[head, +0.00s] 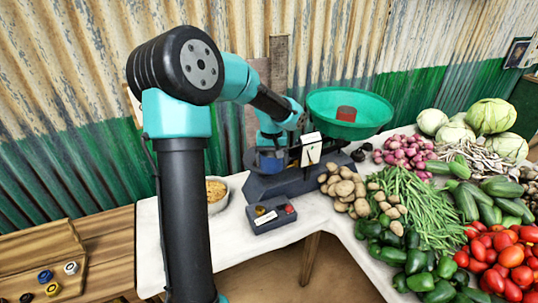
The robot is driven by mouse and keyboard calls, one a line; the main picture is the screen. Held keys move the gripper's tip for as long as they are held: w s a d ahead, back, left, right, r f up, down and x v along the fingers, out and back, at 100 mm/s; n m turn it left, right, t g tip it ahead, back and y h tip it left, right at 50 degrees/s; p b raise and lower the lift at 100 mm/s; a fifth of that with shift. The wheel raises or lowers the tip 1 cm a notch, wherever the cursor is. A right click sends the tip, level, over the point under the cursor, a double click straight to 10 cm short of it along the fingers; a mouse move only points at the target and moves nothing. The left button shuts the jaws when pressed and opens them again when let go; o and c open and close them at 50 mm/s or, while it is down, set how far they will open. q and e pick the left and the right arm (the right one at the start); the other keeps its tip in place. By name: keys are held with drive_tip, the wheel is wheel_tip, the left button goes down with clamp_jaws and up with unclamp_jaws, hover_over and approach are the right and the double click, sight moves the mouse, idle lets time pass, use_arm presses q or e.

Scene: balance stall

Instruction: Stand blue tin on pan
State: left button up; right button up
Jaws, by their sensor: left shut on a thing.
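My left gripper (272,149) is at the left end of the balance (290,180), shut on a blue thing that looks like the blue tin (267,164). The fingers and arm partly hide it, and I cannot tell whether it touches the surface beneath. The balance's wide green pan (378,106) is on the right, with a red-brown tin (346,113) standing in it. My right gripper is not in view.
A dark box (270,220) stands in front of the balance. A bowl of yellow food (217,193) is to the left. Potatoes (343,187), onions (405,152) and other vegetables crowd the right. Small coloured round pieces (45,276) lie on the wooden surface at lower left.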

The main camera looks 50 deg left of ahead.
use_arm(q)
drive_tip(key=w+a, duration=0.3)
drive_tip(key=a, duration=0.1)
drive_tip(key=w+a+f, duration=0.1)
drive_tip(key=w+a, duration=0.6)
drive_tip(key=shift+w+a+f, duration=0.25)
drive_tip(key=shift+a, duration=0.15)
drive_tip(key=shift+f, duration=1.8)
drive_tip(key=shift+f, duration=0.15)
drive_tip(key=o, duration=0.8)
wheel_tip(320, 180, up, 12)
drive_tip(key=shift+r, duration=0.2)
